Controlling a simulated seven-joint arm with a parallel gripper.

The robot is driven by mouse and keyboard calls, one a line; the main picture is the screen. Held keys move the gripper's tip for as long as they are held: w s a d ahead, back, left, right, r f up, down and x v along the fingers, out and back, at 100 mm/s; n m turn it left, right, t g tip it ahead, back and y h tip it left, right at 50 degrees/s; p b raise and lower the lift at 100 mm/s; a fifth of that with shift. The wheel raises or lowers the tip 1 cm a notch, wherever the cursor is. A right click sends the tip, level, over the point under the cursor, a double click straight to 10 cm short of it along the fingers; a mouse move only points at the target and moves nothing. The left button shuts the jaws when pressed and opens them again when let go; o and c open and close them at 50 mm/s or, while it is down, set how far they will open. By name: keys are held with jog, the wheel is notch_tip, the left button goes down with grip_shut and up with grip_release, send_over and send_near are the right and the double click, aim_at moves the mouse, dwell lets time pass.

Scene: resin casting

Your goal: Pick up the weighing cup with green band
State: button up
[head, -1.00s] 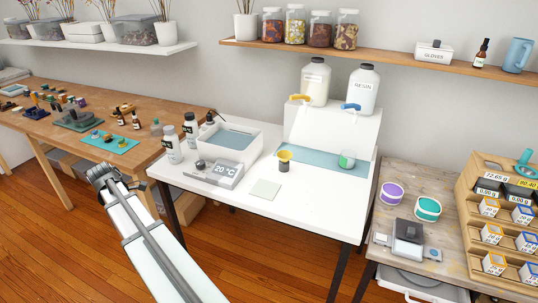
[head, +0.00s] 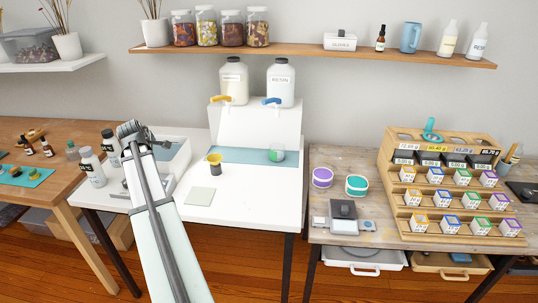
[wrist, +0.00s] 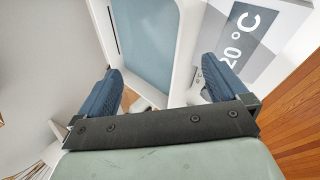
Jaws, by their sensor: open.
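A clear weighing cup with a green band (head: 277,154) stands upright on the blue-green mat (head: 229,156), below the blue-tapped resin bottle. My gripper (head: 131,128) is raised at the left of the white table, well to the left of the cup and apart from it. In the wrist view my gripper (wrist: 162,88) is open, its two blue fingers wide apart with nothing between them. The cup does not show in the wrist view.
A yellow-topped dark cup (head: 214,165) and a pale square pad (head: 200,196) lie between my arm and the cup. Two bottles (head: 281,82) with taps stand behind. The table's front right is clear.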

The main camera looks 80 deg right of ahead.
jog(key=s+d+r+m+h, duration=0.35)
jog(key=s+d+r, duration=0.35)
jog(key=s+d, duration=0.45)
jog(key=m+g+y, duration=0.5)
jog(key=m+y, duration=0.2)
jog(key=m, duration=1.6)
send_near(278, 151)
jog(key=w+d, duration=0.2)
jog(key=d, duration=0.1)
jog(key=x, duration=0.7)
jog(key=shift+s+f, duration=0.2)
jog(key=shift+f, duration=0.1)
jog(key=shift+s+x, duration=0.15)
jog(key=shift+x, duration=1.2)
jog(key=shift+s+x, duration=0.15)
jog(key=shift+x, duration=1.15)
jog(key=shift+r, duration=0.1)
